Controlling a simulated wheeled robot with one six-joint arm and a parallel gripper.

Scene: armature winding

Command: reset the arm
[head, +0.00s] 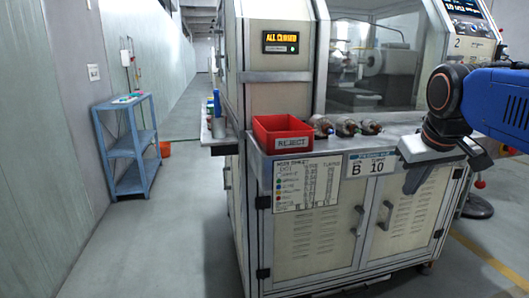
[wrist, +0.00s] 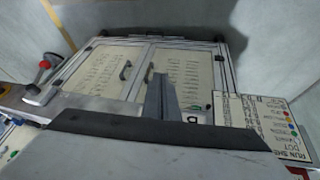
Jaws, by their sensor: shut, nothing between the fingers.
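My blue arm (head: 497,100) enters from the right in the head view. My gripper (head: 415,180) hangs at its end in front of the machine's right cabinet door, pointing down. In the wrist view my gripper (wrist: 162,100) shows as a grey finger pair, shut with nothing held. It is over the cream cabinet doors (wrist: 130,70) of the machine. No object touches the fingers in either view.
The winding machine (head: 270,90) has a sign reading "ALL CLOSED". On its ledge are a red REJECT bin (head: 283,133) and several armatures (head: 346,126). A blue shelf (head: 127,145) stands by the left wall. The aisle floor (head: 190,220) is clear.

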